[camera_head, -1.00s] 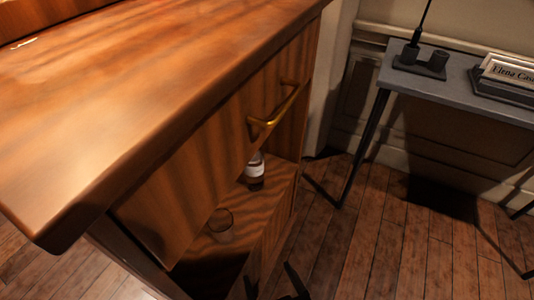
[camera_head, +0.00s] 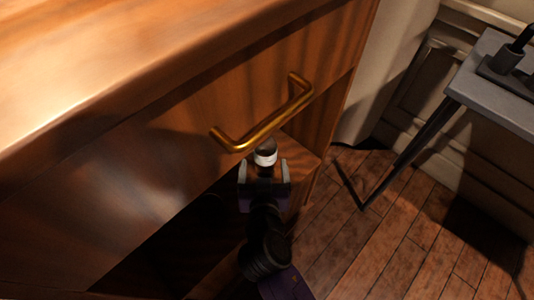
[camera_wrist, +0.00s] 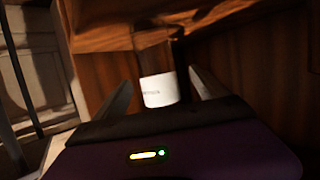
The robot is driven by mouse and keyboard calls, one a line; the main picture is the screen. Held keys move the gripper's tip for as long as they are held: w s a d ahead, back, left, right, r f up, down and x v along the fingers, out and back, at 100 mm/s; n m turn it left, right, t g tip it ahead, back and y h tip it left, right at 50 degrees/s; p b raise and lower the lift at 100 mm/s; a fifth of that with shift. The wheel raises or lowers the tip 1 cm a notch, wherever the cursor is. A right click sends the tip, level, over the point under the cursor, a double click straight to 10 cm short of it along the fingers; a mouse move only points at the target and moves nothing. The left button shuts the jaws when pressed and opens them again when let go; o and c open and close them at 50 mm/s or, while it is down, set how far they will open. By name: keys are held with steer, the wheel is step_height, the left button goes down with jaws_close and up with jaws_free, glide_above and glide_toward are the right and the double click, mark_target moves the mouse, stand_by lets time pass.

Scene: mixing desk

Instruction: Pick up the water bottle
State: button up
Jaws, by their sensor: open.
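The water bottle (camera_head: 265,156) stands on the shelf inside the open compartment of the wooden desk, below the brass handle. In the wrist view the bottle's white label (camera_wrist: 159,90) shows between the two fingers. My gripper (camera_head: 264,168) is open, with one finger on each side of the bottle. I cannot tell whether either finger touches it. The gripper hides the bottle's lower part in the head view.
A brass drawer handle (camera_head: 262,122) juts out just above the bottle. The desk top (camera_head: 130,65) overhangs the compartment. A grey side table (camera_head: 490,85) with thin dark legs stands at the right. Wooden floor (camera_head: 375,245) lies open between them.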

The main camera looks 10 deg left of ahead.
steer(key=x, duration=0.3)
steer(key=b+x, duration=0.1)
steer(key=x, duration=0.1)
steer(key=shift+d, duration=0.25)
steer(key=shift+r, duration=0.1)
steer(key=shift+c, duration=0.4)
jaws_close()
steer(key=shift+r, duration=0.1)
